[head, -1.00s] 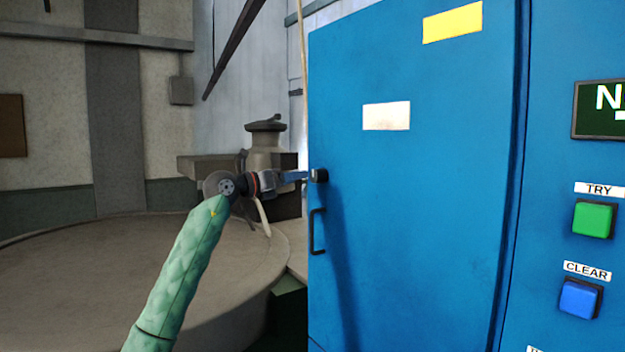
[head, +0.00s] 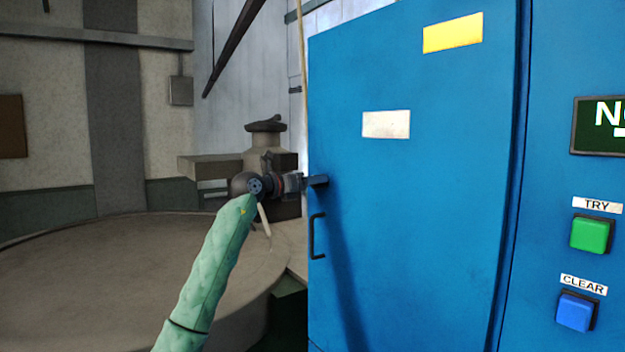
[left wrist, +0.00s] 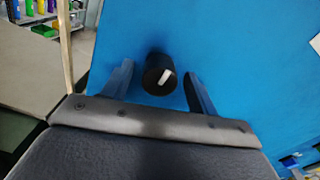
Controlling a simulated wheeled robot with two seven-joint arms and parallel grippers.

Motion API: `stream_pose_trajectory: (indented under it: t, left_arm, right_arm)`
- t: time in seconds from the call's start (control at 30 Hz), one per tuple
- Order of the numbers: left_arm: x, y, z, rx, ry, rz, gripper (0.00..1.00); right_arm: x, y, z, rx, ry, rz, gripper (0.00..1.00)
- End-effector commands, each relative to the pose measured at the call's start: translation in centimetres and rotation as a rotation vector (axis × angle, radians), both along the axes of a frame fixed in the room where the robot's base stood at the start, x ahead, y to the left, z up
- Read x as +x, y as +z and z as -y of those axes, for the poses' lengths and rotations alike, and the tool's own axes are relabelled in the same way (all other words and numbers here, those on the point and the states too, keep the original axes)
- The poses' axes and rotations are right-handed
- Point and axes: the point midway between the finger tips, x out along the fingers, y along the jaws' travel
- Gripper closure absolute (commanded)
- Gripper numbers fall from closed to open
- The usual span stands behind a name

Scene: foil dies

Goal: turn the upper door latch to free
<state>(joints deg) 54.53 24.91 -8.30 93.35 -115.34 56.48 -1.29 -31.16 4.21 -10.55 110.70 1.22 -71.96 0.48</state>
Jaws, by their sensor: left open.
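The upper door latch (left wrist: 158,76) is a black round knob with a white mark, on the blue cabinet door (head: 420,230). In the left wrist view it sits between the two fingers of my left gripper (left wrist: 158,84), with blue gaps on both sides. The white mark is tilted, its top leaning to the right. In the head view my left gripper (head: 312,182) is at the door's left edge, above the black handle, and covers the latch. My left gripper is open. My right gripper does not show.
A black pull handle (head: 313,236) is on the door just below. The green TRY button (head: 590,234) and blue CLEAR button (head: 575,311) are on the panel at the right. A large round grey surface (head: 130,280) lies left of the cabinet.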

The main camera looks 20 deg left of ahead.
Motion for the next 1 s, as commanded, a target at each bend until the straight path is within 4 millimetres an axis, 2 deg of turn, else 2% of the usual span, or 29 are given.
stream_pose_trajectory:
  t: [0.13, 0.4, 0.47, 0.63, 0.97, 1.0]
  left_arm:
    - [0.3, 0.0, 0.3, 0.0, -0.001, 0.0, 0.41]
    - [0.4, 0.0, 0.3, 0.0, 0.0, 0.0, 0.41]
    - [0.4, 0.0, 0.3, 0.0, 0.0, 0.0, 0.51]
    - [0.4, 0.0, 0.3, 0.0, 0.0, 0.0, 0.84]
    - [0.4, -0.1, 0.2, 0.018, 0.001, 0.015, 0.86]
    - [0.4, -0.2, 0.2, 0.027, 0.002, 0.021, 0.86]
  right_arm:
    - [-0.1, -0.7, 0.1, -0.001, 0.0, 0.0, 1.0]
    - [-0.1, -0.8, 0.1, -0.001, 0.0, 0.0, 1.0]
    - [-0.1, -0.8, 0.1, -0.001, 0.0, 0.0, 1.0]
    - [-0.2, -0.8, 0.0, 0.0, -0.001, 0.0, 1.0]
    - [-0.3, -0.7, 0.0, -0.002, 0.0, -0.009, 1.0]
    - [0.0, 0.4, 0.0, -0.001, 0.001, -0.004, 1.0]
